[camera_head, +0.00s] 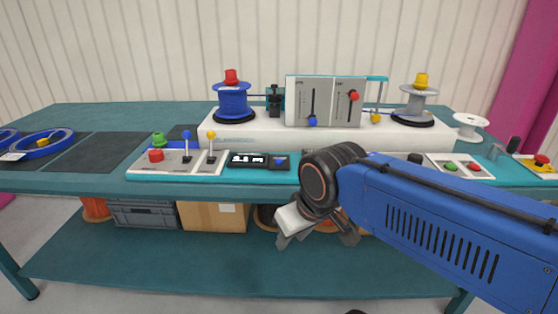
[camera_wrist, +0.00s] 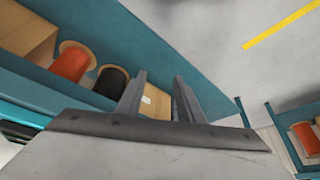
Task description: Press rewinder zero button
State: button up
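The rewinder (camera_head: 235,132) stands on the teal bench, with a long white base. At its front left a dark counter box (camera_head: 248,160) shows white digits, too small to read surely. Beside the digits is a small blue button (camera_head: 280,162), which looks like the zero button; its label is not legible. My gripper (camera_head: 316,240) is in front of the bench and below its front edge, to the right of and below the button, apart from it. In the wrist view my gripper (camera_wrist: 160,98) has its two fingers apart with nothing between them, facing the lower shelf.
A control panel with a red button (camera_head: 156,156) and levers lies left of the counter. A blue reel (camera_head: 233,102) and grey reel (camera_head: 415,104) stand on the rewinder. Cardboard boxes (camera_head: 213,217) and a grey crate (camera_head: 143,213) sit on the lower shelf.

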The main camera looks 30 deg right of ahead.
grip_shut()
dwell(1.4)
